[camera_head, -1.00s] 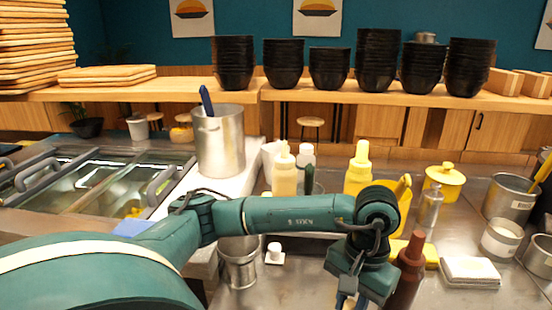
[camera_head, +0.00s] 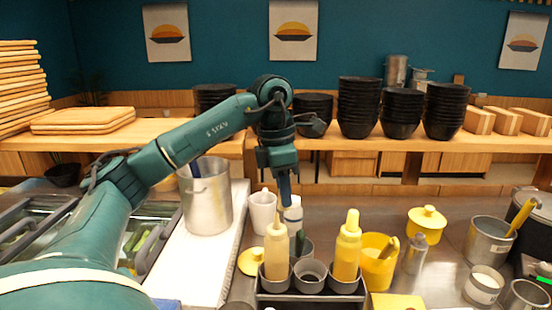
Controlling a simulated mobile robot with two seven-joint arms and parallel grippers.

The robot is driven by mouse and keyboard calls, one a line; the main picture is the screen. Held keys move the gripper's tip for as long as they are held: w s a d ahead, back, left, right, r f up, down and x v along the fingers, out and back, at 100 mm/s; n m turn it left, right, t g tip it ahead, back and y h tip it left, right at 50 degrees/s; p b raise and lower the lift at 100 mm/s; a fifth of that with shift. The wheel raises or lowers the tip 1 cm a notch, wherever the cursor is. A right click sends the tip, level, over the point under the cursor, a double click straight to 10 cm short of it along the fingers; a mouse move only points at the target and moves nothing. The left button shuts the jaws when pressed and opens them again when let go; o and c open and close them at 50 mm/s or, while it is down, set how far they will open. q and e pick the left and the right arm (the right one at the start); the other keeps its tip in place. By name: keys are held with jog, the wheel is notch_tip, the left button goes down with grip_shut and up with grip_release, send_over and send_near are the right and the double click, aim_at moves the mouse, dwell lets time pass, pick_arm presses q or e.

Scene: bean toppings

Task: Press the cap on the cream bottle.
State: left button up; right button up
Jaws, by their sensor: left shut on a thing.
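I cannot tell how the cap sits on the neck. My right gripper is not in view.
A black rack (camera_head: 312,297) holds the pale squeeze bottle and a yellow squeeze bottle (camera_head: 347,250). A white cup (camera_head: 262,212) and a steel pot (camera_head: 207,200) stand left of my gripper. A yellow tub (camera_head: 378,264) is to the right.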

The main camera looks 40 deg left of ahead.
pick_arm(q)
jog(key=a+r+n, duration=0.1)
jog(key=r+n, duration=0.1)
jog(key=shift+s+a+r+n, duration=0.1)
jog(key=shift+a+r+n, duration=0.2)
jog(key=shift+a, duration=0.15)
jog(key=shift+f+n, duration=0.15)
jog(key=shift+n, duration=0.15)
jog(key=shift+f+b, duration=1.65)
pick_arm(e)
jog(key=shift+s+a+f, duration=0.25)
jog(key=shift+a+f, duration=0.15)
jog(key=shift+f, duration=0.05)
pick_arm(q)
jog(key=shift+f, duration=0.15)
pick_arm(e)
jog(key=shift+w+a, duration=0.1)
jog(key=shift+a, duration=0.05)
pick_arm(q)
jog(key=shift+f, duration=0.1)
